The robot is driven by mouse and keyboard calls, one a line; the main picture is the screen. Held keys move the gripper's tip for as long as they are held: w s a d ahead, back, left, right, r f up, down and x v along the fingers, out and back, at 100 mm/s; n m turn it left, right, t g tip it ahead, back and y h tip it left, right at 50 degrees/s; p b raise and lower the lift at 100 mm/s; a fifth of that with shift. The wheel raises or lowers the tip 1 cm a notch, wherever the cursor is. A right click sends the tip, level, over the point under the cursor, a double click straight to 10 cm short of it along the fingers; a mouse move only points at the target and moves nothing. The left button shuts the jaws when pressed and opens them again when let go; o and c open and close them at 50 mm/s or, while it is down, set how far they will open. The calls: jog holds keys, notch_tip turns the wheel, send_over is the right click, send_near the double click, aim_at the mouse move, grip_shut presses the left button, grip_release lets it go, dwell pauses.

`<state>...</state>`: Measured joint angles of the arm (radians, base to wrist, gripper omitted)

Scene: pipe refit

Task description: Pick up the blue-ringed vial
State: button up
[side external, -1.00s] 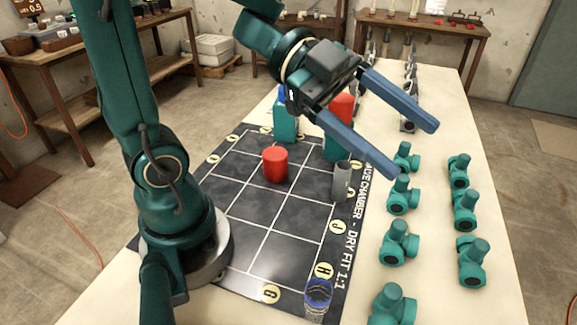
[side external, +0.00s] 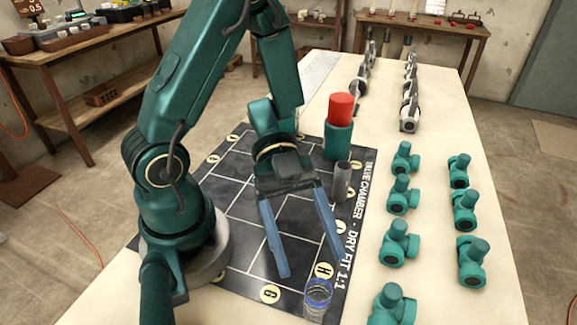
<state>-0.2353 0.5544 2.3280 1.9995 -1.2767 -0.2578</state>
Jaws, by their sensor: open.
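The blue-ringed vial (side external: 317,299) is a clear, ribbed cylinder with a blue ring at its top. It stands upright at the near right corner of the black grid mat (side external: 225,197), beside the H label. My gripper (side external: 312,268) is open and empty, with its two long blue fingers spread and pointing toward the near side of the mat. The fingertips are a little beyond the vial in the picture, one to its upper left and one to its upper right. The vial is not between them. I cannot tell their exact height above the mat.
A teal cup with a red cylinder (side external: 341,108) in it stands at the mat's far right. A grey cylinder (side external: 342,181) stands on the right edge. Several teal pipe fittings (side external: 398,243) line the table at right. Grey metal parts (side external: 410,115) stand farther back.

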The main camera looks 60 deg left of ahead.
aim_at(313, 281)
notch_tip(313, 281, down, 3)
jog(key=shift+x, duration=2.65)
jog(key=shift+a, duration=0.1)
grip_shut()
